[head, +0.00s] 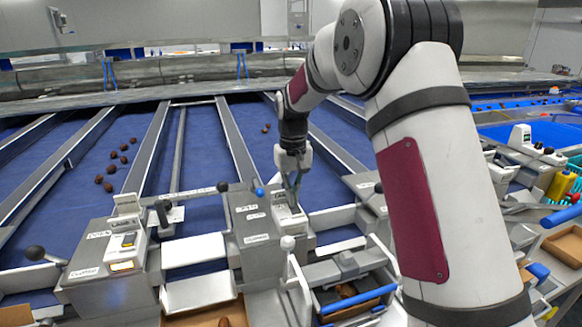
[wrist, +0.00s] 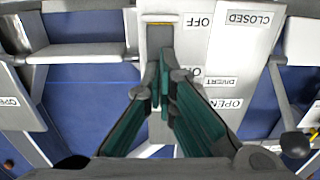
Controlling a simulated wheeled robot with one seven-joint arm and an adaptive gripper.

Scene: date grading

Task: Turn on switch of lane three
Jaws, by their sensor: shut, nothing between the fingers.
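In the head view, my gripper (head: 293,207) is over a grey control box (head: 247,232) in the middle. A pale switch panel on this box is partly hidden by the fingers. In the wrist view, the closed green fingertips (wrist: 163,88) are over the switch panel (wrist: 184,52), which has an upside-down OFF label and another label partly hidden. A dark strip with a yellowish edge shows above the fingertips. The switch itself is largely hidden, and I cannot tell whether the fingers touch it. I cannot read the lane number.
Another control box (head: 105,270) on the left has a lit switch. Blue lanes (head: 200,140) carry several dates (head: 110,170). A blue-handled drawer (head: 345,295) is at the front.

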